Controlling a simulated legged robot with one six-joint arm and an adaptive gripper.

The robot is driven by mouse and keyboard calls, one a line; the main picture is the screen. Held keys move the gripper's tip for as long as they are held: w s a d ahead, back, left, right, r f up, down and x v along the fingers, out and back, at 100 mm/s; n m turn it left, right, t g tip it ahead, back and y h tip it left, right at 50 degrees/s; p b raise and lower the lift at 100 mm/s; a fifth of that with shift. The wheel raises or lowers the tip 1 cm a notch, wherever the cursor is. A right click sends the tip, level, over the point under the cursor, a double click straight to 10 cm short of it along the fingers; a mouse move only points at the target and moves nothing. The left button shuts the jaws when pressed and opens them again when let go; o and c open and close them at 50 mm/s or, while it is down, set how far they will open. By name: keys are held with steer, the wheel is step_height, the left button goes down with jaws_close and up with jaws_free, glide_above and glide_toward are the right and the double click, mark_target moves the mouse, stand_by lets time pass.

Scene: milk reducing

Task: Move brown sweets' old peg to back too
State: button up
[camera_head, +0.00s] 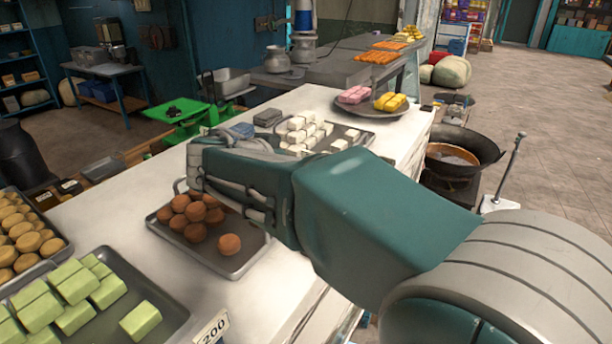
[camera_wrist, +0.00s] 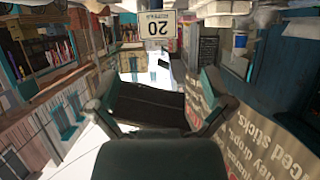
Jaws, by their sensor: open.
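Round brown sweets (camera_head: 197,217) lie in a grey metal tray (camera_head: 236,262) on the white counter in the head view. My gripper (camera_head: 193,168) is above the far side of this tray and covers part of it. The wrist view is upside down; there my gripper's two fingers (camera_wrist: 158,100) are spread apart, with nothing seen held between them. A small white tag (camera_wrist: 157,24) with an upside-down number, apparently 20, shows beyond the fingers. I cannot tell whether it is the brown sweets' peg. No peg is visible at the brown sweets' tray in the head view; my arm hides part of it.
A tray of green sweets (camera_head: 76,290) with a tag reading 200 (camera_head: 212,328) is at the near left. Yellowish round sweets (camera_head: 20,232) are beside it. White sweets (camera_head: 305,132) lie behind my arm. A green scale (camera_head: 187,118) and a wok (camera_head: 462,150) flank the counter.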

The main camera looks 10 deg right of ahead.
steer(key=x, duration=0.8)
steer(key=shift+w+d+f, duration=0.15)
steer(key=shift+c, duration=0.3)
steer(key=c, duration=1.2)
